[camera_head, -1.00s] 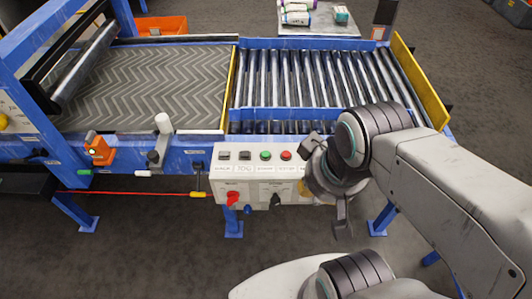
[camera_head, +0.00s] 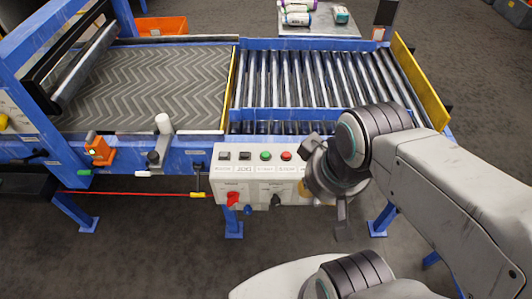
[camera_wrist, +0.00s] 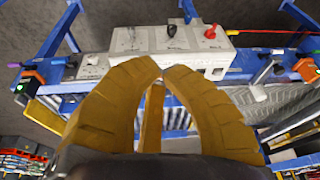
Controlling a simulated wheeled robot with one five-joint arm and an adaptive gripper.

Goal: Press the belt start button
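The white control box (camera_head: 257,186) is on the front of the conveyor frame. Its top row has a green button (camera_head: 265,155), a red button (camera_head: 286,155) and two dark buttons (camera_head: 234,155). The labels are too blurred to read. A red rotary knob (camera_head: 232,198) and a black knob (camera_head: 275,200) are on its front face. In the wrist view, the box (camera_wrist: 150,40) is upside down beyond my gripper (camera_wrist: 160,66). Its yellow fingers meet at the tips, with nothing seen held. They hide the button row there. In the head view, my gripper is at the box's right end, mostly hidden by my wrist.
The patterned belt (camera_head: 150,85) is on the left and the rollers (camera_head: 310,75) are on the right. An orange device (camera_head: 100,151) and a white-topped post (camera_head: 163,125) stand on the front rail. A red cord (camera_head: 130,193) runs left from the box.

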